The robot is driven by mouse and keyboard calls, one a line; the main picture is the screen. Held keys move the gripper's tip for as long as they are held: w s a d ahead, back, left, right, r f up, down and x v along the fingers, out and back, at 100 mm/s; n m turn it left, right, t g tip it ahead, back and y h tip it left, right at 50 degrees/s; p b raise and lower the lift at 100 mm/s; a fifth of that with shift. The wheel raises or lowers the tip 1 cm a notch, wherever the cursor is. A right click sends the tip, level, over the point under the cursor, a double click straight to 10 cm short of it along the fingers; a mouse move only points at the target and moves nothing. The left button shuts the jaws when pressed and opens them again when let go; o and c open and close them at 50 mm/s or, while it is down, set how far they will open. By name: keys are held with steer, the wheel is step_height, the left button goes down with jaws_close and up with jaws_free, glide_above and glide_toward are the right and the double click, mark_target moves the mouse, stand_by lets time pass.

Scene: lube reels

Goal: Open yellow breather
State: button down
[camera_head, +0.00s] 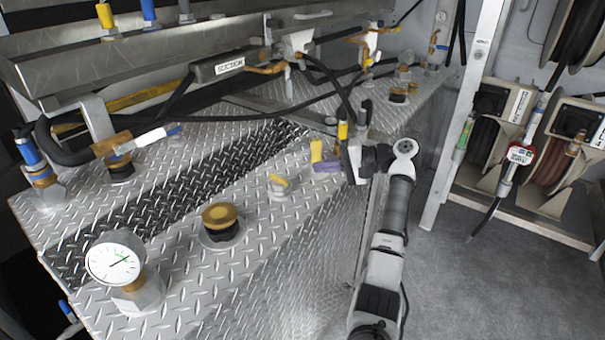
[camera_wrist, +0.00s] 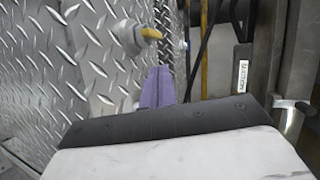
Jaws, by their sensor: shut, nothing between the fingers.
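A small pale round fitting with a yellow handle across its top, which looks like the yellow breather (camera_head: 280,185), stands on the diamond-plate tank top. It also shows in the wrist view (camera_wrist: 128,37), its yellow handle pointing right in that picture. I cannot tell whether it is open or closed. My gripper (camera_head: 322,166) has purple fingers, shut and empty, a little right of and behind the fitting. In the wrist view the gripper (camera_wrist: 157,82) points toward the fitting, apart from it. A yellow upright part (camera_head: 316,150) stands just behind the fingers.
A white dial gauge (camera_head: 113,262) and a brass cap (camera_head: 221,216) stand nearer on the tank top. Black hoses and the SUCTION label (camera_head: 230,66) lie behind. Hose reels (camera_head: 495,125) stand at right beyond a grey post. The floor (camera_head: 480,270) is clear.

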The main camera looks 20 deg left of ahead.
steer(key=shift+v, duration=1.65)
steer(key=shift+a, duration=0.1)
